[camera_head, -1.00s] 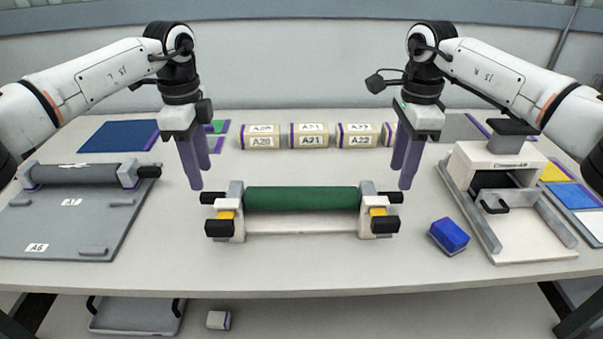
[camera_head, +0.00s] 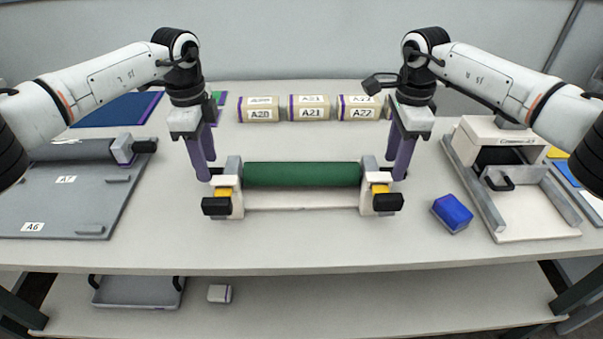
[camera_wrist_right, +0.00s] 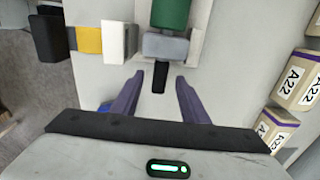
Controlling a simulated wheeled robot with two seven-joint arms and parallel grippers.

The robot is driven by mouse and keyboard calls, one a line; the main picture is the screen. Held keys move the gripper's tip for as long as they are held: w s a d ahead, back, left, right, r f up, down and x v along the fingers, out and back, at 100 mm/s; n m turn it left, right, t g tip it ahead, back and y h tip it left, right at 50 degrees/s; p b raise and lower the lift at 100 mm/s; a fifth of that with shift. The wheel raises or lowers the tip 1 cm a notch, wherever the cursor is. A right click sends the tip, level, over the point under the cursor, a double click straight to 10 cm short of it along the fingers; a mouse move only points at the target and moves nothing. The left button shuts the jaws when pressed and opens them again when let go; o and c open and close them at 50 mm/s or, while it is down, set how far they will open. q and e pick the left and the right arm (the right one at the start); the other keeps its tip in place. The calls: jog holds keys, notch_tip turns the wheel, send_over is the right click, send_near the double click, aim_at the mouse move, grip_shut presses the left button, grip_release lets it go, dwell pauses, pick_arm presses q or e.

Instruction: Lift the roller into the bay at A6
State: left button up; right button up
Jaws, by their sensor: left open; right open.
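A green roller (camera_head: 302,174) lies across a white cradle (camera_head: 300,200) with end blocks and black clamp knobs, at the middle of the table. My left gripper (camera_head: 206,176) is open at the roller's left end. My right gripper (camera_head: 394,174) is open at the right end. In the right wrist view the right gripper (camera_wrist_right: 158,95) has its two purple fingers on either side of the roller's black end stub (camera_wrist_right: 159,77), apart from it. The grey tray (camera_head: 95,205) at the left has a bay labelled A6 (camera_head: 33,227) at its front and a grey roller (camera_head: 75,150) at its back.
Several tan boxes, one labelled A21 (camera_head: 308,114), stand behind the cradle. A blue block (camera_head: 452,213) and a white machine (camera_head: 495,139) are at the right. A blue mat (camera_head: 112,110) lies at the back left. The table front is clear.

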pick_arm(q)
jog(key=shift+f, duration=1.7)
pick_arm(e)
jog(key=shift+f, duration=1.7)
pick_arm(q)
grip_shut()
pick_arm(e)
grip_shut()
pick_arm(q)
jog(key=shift+r, duration=0.15)
pick_arm(e)
jog(key=shift+r, duration=0.2)
